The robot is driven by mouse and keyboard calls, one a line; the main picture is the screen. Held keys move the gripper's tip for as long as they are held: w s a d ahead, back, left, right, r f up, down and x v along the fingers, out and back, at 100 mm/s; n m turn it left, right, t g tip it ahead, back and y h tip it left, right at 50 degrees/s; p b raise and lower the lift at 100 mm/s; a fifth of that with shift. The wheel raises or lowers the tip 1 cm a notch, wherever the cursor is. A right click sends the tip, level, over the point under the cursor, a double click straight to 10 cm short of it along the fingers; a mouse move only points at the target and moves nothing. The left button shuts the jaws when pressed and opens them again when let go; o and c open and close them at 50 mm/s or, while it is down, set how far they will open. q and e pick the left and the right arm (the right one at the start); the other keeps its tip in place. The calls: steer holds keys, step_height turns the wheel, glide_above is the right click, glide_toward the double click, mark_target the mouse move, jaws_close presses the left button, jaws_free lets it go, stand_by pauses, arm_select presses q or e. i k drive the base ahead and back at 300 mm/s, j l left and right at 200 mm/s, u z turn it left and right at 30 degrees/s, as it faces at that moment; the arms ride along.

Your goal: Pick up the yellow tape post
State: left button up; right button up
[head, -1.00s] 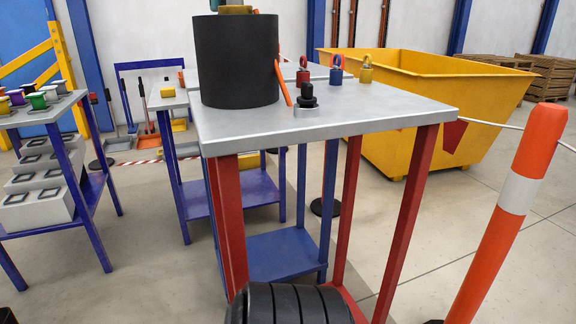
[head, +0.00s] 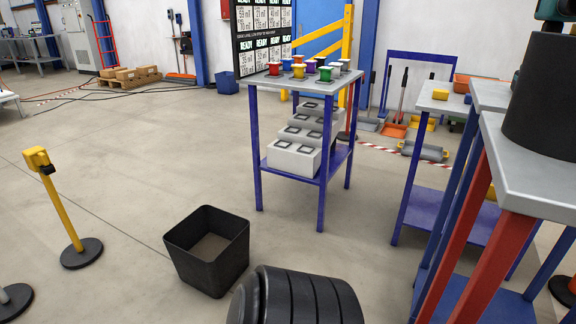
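The yellow tape post (head: 62,205) stands upright on the floor at the left of the head view. It has a thin yellow pole, a yellow head (head: 38,159) with a dark part on its side, and a round black base (head: 82,253). The pole looks tilted in the picture. Nothing touches it. Neither of my grippers shows in this view.
A black open bin (head: 207,250) stands on the floor right of the post. A blue table (head: 320,95) holds coloured pots, with grey boxes on its lower shelf. Another round post base (head: 14,300) is at the lower left. Floor around the yellow post is clear.

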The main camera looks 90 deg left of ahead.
mark_target(82, 253)
steer(key=u, duration=4.3)
